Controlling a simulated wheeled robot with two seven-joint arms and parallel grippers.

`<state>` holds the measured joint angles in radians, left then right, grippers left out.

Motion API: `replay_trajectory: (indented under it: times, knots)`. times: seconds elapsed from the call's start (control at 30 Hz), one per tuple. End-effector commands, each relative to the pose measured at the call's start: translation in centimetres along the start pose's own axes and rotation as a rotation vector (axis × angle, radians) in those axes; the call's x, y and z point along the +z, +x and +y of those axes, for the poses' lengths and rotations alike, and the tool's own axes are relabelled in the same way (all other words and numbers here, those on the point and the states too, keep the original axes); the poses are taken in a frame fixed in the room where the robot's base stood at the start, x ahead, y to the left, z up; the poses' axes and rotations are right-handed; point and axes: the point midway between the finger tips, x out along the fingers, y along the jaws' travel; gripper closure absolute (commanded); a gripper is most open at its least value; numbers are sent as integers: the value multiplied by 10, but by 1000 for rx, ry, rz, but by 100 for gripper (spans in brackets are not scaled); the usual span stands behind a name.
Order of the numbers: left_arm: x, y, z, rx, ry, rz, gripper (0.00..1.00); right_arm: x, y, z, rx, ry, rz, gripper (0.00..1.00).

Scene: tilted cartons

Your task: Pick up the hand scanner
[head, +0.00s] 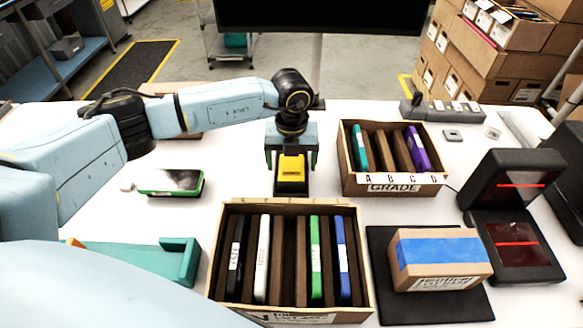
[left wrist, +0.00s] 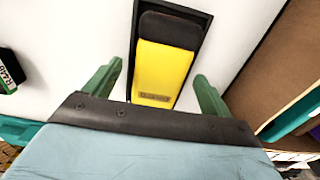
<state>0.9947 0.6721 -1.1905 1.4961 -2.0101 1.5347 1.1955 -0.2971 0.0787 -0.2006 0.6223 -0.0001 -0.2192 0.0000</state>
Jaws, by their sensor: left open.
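The hand scanner (head: 291,168) is yellow with a black end and sits in a black holder (head: 291,189) on the white table, behind the near carton. My left gripper (head: 291,166) is above it, pointing down, with a green finger on either side. In the left wrist view the scanner (left wrist: 165,65) lies between the two open fingers (left wrist: 155,82), with a gap on both sides. I cannot tell whether the fingers are down at its height. My right gripper is not in view.
The near carton (head: 216,262) with upright slabs and devices stands just in front of the scanner. The GRADE carton (head: 393,188) is close on the right. A taped box (head: 440,258) lies on a black mat. A green-edged device (head: 171,182) lies to the left.

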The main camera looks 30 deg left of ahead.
Motion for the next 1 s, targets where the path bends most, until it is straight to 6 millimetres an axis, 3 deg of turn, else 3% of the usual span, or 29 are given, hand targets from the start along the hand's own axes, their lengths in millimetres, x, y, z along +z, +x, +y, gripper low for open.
replay_trajectory:
  times: [0.1,0.43,0.77,1.0]
  knots:
    - [0,0,0,0,0,0,16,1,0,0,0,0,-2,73]
    - [0,-1,0,0,0,0,60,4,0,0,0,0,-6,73]
    - [1,-9,0,-2,0,-2,60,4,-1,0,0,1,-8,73]
    - [1,-55,0,-3,1,-4,60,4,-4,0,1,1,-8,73]
